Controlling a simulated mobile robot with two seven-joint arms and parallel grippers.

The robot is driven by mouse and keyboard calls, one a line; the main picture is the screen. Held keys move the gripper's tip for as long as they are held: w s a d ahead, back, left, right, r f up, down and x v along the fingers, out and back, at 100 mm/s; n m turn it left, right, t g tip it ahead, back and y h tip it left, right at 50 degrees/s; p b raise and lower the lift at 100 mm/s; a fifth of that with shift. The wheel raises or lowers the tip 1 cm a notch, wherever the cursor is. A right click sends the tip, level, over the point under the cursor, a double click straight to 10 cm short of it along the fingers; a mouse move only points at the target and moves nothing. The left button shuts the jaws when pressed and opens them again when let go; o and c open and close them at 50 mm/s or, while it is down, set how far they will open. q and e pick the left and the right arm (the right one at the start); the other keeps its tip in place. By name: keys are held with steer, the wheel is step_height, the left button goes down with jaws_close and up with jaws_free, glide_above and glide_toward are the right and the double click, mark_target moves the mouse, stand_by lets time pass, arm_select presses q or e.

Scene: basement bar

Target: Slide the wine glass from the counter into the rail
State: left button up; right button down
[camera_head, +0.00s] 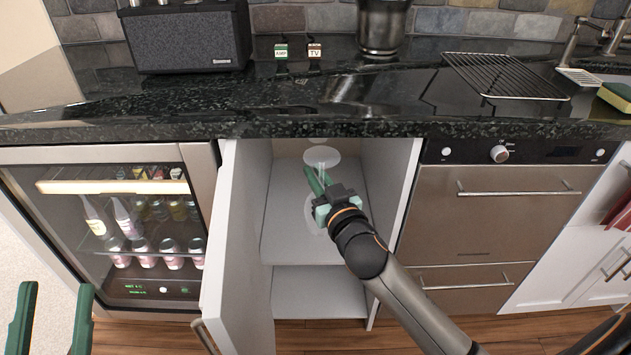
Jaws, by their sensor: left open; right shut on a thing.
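The wine glass (322,157) is clear and upside down inside the open cabinet below the counter, with its round foot up and its faint bowl below. My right gripper (316,179) reaches into the cabinet and is shut on the glass around its stem. The gripper and wrist hide part of the glass. The rail is not clearly visible; the counter edge (330,129) hides the top of the cabinet. My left gripper (52,315) is open and empty at the lower left, in front of the drinks fridge.
The cabinet door (238,245) stands open left of my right arm. A shelf (285,225) lies below the glass. A drinks fridge (120,230) is left, an oven (490,212) right. A speaker (188,40), a dark pot (381,25) and a wire rack (505,75) stand on the counter.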

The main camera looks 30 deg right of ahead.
arm_select(q)
steer(key=shift+s+r+m+h+b, duration=0.55)
steer(key=shift+s+r+m+h, duration=1.05)
steer(key=shift+h, duration=0.2)
steer(key=shift+n, duration=0.6)
steer(key=shift+w+d+f+b, duration=0.1)
steer(key=shift+d+f+b, duration=0.05)
steer(key=shift+f+b, duration=0.75)
steer(key=shift+w+d+f+b, duration=0.1)
steer(key=shift+d+f+b, duration=0.05)
steer(key=shift+f+b, duration=0.75)
steer(key=shift+w+d+f+b, duration=0.1)
steer(key=shift+d+f+b, duration=0.05)
steer(key=shift+f+b, duration=0.75)
arm_select(e)
steer(key=w+d, duration=0.5)
steer(key=w, duration=0.7)
steer(key=w+d, duration=0.6)
steer(key=w, duration=0.6)
steer(key=shift+d, duration=0.3)
arm_select(q)
steer(key=shift+s+f, duration=0.1)
steer(key=shift+f, duration=0.05)
arm_select(e)
steer(key=shift+f, duration=0.35)
